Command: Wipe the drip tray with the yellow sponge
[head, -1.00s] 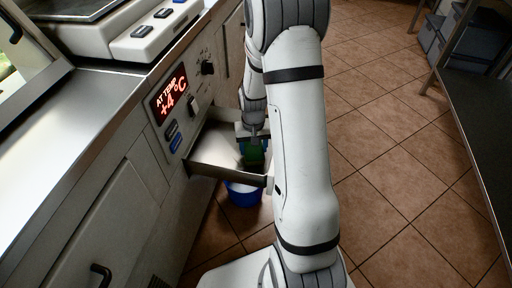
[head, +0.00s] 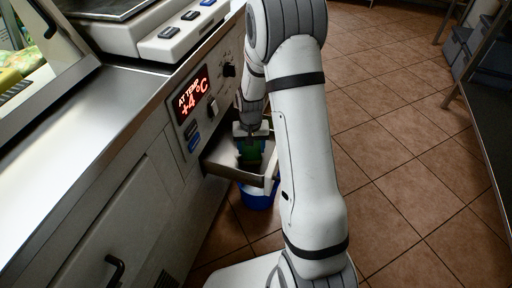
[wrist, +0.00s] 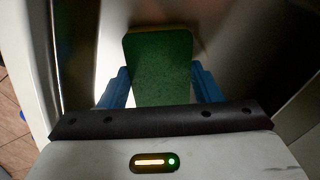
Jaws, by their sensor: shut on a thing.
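The sponge (wrist: 158,68) shows its green scouring face in the wrist view, with a thin yellow edge at its far end. My gripper (wrist: 162,86) is shut on it, with blue fingers on both sides. In the head view my gripper (head: 251,133) points down over the drip tray, and the green of the sponge (head: 250,150) shows below it. The drip tray (head: 222,168) is a metal drawer sticking out of the counter front. The sponge is inside the tray's outline; whether it touches the bottom cannot be told. My arm hides part of the tray's right side.
A blue bucket (head: 258,198) stands on the floor under the tray. A scale (head: 185,30) stands on the counter. The tiled floor (head: 400,150) at right is open.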

